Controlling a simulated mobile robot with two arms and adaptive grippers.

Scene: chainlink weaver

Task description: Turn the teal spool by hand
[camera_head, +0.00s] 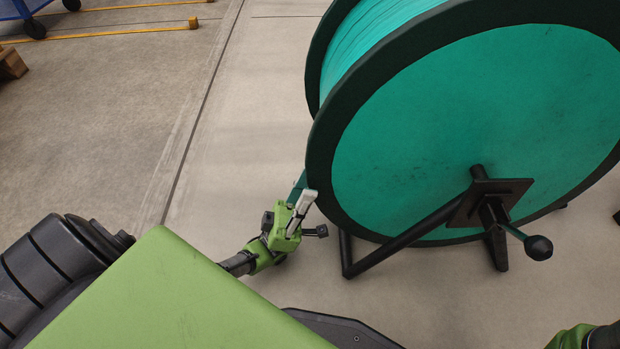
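The large teal spool (470,130) stands on its edge in a dark metal stand (400,238), filling the right side of the head view. Its side disc is teal with a dark rim, and teal material is wound behind the near rim. A crank with a black ball knob (538,247) sticks out at the hub. My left gripper (303,194) is at the lower left edge of the rim, with a pale finger close to it. I cannot tell whether it touches the rim or how far its fingers are apart. A narrow teal piece shows behind the finger.
The concrete floor (230,120) left of the spool is clear. A blue cart (25,8) on dark wheels, yellow bars (110,33) and a wooden block (12,64) lie at the upper left. Part of my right arm shows at the bottom right corner.

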